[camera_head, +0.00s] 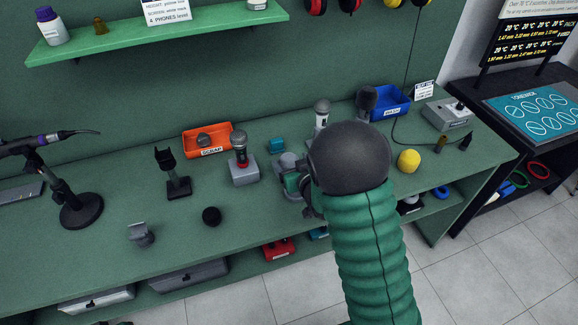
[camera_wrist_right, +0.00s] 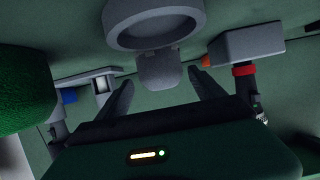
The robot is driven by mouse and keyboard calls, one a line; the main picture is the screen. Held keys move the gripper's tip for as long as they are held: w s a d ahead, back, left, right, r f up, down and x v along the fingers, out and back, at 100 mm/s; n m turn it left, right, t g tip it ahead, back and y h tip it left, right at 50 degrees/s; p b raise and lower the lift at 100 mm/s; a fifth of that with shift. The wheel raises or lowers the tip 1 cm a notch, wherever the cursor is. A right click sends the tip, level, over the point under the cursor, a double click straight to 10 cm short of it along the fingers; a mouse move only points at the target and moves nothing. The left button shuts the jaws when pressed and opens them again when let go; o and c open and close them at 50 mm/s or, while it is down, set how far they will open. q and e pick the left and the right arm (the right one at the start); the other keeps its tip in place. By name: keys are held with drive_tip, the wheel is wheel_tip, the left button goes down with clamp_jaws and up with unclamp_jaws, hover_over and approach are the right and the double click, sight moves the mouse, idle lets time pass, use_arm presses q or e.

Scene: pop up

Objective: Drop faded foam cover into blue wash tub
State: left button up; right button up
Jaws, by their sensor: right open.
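The blue tub (camera_head: 391,104), labelled WASH, stands at the back right of the green bench. I cannot tell which piece is the faded foam cover. A yellow foam-like ball (camera_head: 409,160) sits right of my arm, and a small black one (camera_head: 211,215) lies on the bench front. A dark foam-topped piece (camera_head: 367,100) stands beside the tub. My right gripper (camera_head: 297,190) is low over the bench, partly hidden by my arm. In the wrist view its fingers (camera_wrist_right: 165,92) are spread, with a grey stand (camera_wrist_right: 160,70) beyond the gap. A green fuzzy shape (camera_wrist_right: 22,90) is at left.
An orange SCRAP tray (camera_head: 207,140) stands at the back. A microphone on a grey block (camera_head: 242,168), a black clip stand (camera_head: 176,178) and a desk microphone (camera_head: 80,205) stand left of my gripper. A grey box (camera_head: 447,114) is at right. The front left bench has free room.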

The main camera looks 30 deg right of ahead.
sight(285, 157)
drive_tip(key=b+x, duration=0.1)
drive_tip(key=x, duration=0.3)
drive_tip(key=shift+w+f, duration=0.25)
drive_tip(key=shift+w, duration=0.05)
drive_tip(key=shift+w+a, duration=0.15)
drive_tip(key=shift+w, duration=0.1)
